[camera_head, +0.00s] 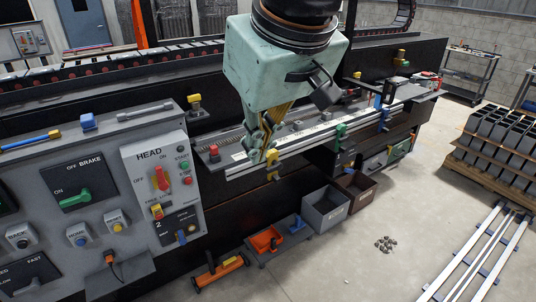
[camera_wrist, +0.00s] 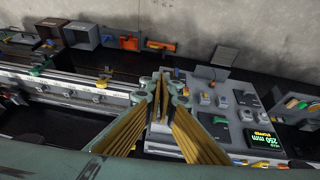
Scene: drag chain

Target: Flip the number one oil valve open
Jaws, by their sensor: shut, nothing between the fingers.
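My gripper (camera_head: 262,152) hangs below its mint-green wrist housing, pointing down beside the rail on the machine's front. Its fingertips are together and empty, and they show at the centre of the wrist view (camera_wrist: 163,78). A small yellow fitting (camera_head: 272,167) sits on the rail just below and right of the fingertips; I cannot tell whether they touch it. A green-handled fitting (camera_head: 341,131) is farther right along the rail. A yellow-topped fitting (camera_head: 194,101) stands left of my gripper. No readable number marks any of them, so I cannot tell which is the number one oil valve.
A grey control panel (camera_head: 128,205) with knobs and buttons lies to the left; its head box (camera_head: 163,165) is near my gripper.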

